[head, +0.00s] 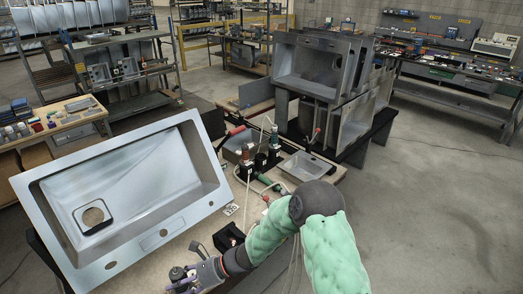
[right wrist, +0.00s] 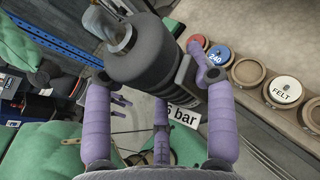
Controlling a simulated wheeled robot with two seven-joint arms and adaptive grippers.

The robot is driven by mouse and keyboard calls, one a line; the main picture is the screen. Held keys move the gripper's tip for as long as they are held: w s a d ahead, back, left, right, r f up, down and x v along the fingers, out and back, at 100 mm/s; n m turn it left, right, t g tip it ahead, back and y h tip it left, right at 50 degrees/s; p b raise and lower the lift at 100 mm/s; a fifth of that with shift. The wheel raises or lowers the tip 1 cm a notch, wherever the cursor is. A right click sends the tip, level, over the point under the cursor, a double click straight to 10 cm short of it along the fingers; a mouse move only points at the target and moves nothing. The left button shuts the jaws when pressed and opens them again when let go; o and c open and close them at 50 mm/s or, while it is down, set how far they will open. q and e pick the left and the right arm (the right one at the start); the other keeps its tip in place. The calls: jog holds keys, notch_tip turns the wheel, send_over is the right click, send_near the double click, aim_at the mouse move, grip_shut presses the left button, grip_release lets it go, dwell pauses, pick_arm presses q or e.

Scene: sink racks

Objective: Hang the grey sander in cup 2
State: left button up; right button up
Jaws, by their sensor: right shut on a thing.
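My right gripper (head: 205,273) is low at the front of the bench in the head view, with its arm coming in from the lower right. In the right wrist view its purple fingers (right wrist: 150,72) are shut around a dark grey, cylindrical tool body, which looks like the grey sander (right wrist: 143,53). The sander also shows, small and partly hidden, in the head view (head: 178,284). Dark cups stand farther back on the bench, including one at the left (head: 246,168) and one at the right (head: 274,150). I cannot read numbers on them. My left gripper is not in view.
A large tilted steel sink (head: 200,160) fills the left of the bench. Hoses and red-handled tools crowd the cups. A small metal tray (head: 305,166) and racked sinks (head: 315,65) stand behind. Sanding discs, including one marked FELT (right wrist: 286,90), lie beside the gripper in the wrist view.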

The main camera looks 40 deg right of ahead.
jog(key=f+m+t+h+b, duration=0.1)
jog(key=f, duration=0.1)
jog(key=w+d+f+m+t+b, duration=0.1)
jog(key=f+b, duration=0.1)
jog(key=f, duration=0.1)
jog(key=d+f+m+t+h+b, duration=0.1)
jog(key=f, duration=0.1)
jog(key=shift+w+f+m+h, duration=0.25)
jog(key=shift+w+m+h, duration=0.05)
jog(key=shift+w, duration=0.1)
jog(key=d+f+m+t+h+b, duration=0.2)
jog(key=d+f+b, duration=0.1)
jog(key=f, duration=0.3)
jog(key=shift+f+m+h, duration=0.3)
jog(key=shift+m+h, duration=0.1)
jog(key=shift+w+d, duration=0.1)
jog(key=shift+d, duration=0.1)
